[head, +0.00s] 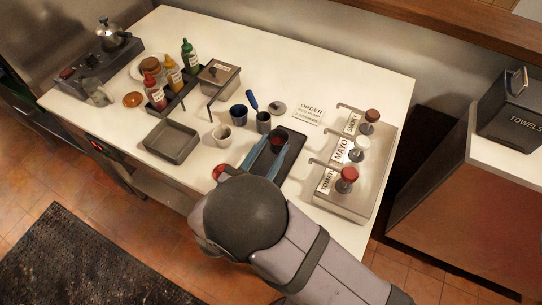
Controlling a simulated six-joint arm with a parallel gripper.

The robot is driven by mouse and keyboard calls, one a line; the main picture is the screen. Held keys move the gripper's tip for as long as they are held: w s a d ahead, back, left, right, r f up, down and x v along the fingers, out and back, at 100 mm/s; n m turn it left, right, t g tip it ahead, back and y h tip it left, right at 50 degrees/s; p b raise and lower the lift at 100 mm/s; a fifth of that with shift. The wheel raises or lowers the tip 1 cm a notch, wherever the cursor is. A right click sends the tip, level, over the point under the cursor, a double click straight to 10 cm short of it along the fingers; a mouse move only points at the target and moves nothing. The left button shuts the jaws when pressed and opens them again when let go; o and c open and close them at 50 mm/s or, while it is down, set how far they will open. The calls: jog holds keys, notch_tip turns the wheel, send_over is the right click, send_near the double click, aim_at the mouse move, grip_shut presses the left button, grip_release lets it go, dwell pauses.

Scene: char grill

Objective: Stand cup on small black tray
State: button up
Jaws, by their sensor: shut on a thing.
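My gripper (273,147), with two blue fingers, is shut on a dark cup with a reddish inside (277,141). It reaches from the lower part of the head view over the small black tray (294,154) on the white counter. The cup looks upright and lies over the tray's upper part in the picture. I cannot tell whether its base touches the tray or hangs above it. The fingers and my arm hide the tray's lower left part and some of the cup.
A pump dispenser (351,192) stands right of the tray. A white cup (222,134), a dark blue cup (238,114) and a grey container (263,125) stand to the left. A grey pan (172,141) and sauce bottles (173,73) are farther left.

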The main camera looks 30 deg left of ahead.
aim_at(274, 153)
jog(key=shift+f+p, duration=0.3)
jog(key=shift+f, duration=1.55)
jog(key=shift+f, duration=0.1)
jog(key=shift+f, duration=0.1)
jog(key=o, duration=1.2)
jog(key=shift+r, duration=0.35)
jog(key=s+b, duration=0.1)
jog(key=s, duration=0.4)
jog(key=s+b, duration=0.2)
jog(key=s, duration=0.3)
jog(key=shift+s+f, duration=0.2)
jog(key=shift+s, duration=0.05)
jog(key=shift+s+b, duration=0.35)
jog(key=shift+s, duration=0.4)
